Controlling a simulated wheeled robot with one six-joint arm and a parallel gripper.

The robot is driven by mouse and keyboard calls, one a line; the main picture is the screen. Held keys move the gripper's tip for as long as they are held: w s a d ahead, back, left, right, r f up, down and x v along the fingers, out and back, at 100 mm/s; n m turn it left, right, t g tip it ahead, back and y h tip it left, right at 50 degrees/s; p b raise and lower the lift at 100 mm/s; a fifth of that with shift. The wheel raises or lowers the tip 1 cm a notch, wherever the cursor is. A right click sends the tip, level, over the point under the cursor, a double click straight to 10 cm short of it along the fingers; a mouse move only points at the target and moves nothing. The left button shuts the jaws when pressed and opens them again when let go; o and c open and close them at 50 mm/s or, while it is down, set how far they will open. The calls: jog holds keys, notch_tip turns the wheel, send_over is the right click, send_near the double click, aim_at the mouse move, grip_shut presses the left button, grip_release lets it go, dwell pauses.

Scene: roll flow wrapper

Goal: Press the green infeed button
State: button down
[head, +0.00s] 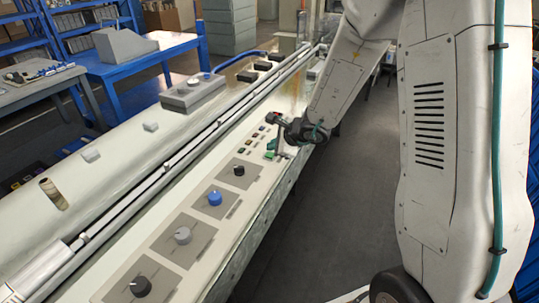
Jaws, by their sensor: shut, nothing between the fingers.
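A machine panel (228,170) runs diagonally through the head view. Small green buttons sit on it near my gripper, one at its near side (269,155) and one just beyond (271,144). Their labels are too small to read, so I cannot tell which is the infeed button. My gripper (280,151) is shut and empty, pointing down over the panel beside the green buttons. Whether its tips touch a button or the panel cannot be told. My wrist and fingers hide part of the panel there.
A row of knobs lies nearer on the panel: black (239,170), blue (214,198), grey (183,235) and black (140,286). Small dark buttons (253,145) lie left of the gripper. A long rail (180,160) runs along the panel. Open floor (330,220) lies to the right.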

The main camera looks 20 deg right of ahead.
jog(key=shift+f, duration=0.1)
jog(key=shift+f, duration=0.35)
